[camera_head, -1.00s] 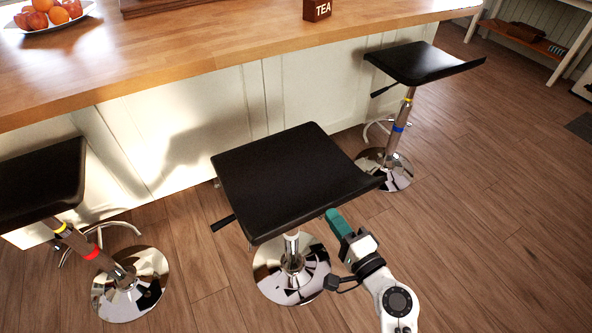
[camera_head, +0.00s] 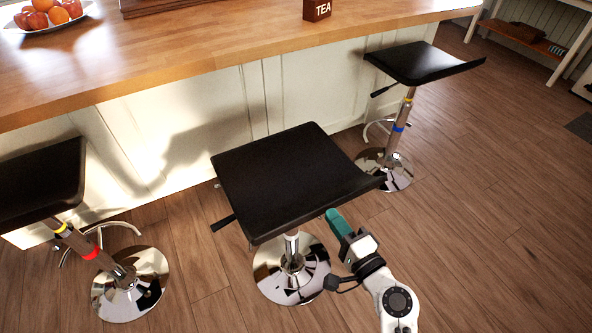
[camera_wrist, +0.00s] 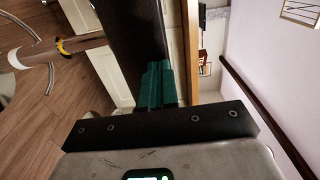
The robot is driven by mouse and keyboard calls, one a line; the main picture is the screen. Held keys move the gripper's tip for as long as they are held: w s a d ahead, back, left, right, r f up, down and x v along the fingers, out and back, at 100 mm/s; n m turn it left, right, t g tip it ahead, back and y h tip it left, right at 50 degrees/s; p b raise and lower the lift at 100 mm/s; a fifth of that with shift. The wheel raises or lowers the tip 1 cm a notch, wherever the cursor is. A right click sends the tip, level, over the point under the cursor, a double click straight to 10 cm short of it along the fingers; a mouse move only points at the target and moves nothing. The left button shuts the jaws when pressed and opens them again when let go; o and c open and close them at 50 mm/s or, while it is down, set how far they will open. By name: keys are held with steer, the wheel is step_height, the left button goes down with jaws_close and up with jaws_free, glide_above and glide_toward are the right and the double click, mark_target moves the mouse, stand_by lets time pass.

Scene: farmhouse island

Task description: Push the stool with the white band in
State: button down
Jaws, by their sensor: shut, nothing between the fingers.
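The stool with the white band (camera_head: 291,243) stands in the middle, in front of the island. Its black seat (camera_head: 290,180) is clear of the counter, and its round chrome base (camera_head: 291,283) rests on the floor. In the wrist view, its post shows a yellow band (camera_wrist: 68,46) and a white one, and the dark seat (camera_wrist: 133,40) stands just beyond my fingers. My gripper (camera_head: 331,214) has its teal fingers shut and empty at the seat's near right edge. The fingers also show in the wrist view (camera_wrist: 155,85). I cannot tell whether they touch the seat.
A stool with yellow and red bands (camera_head: 90,252) stands at left, and one with yellow and blue bands (camera_head: 398,127) at right. The wooden island counter (camera_head: 210,55) runs behind, with a fruit plate and a tea box on it. The floor (camera_head: 500,210) at right is open.

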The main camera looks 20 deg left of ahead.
mark_target(326, 209)
steer(key=shift+x, duration=1.2)
steer(key=shift+w+a, duration=0.15)
steer(key=shift+a, duration=0.1)
steer(key=shift+w+a+b, duration=0.1)
steer(key=shift+a+b, duration=0.05)
steer(key=shift+b, duration=0.15)
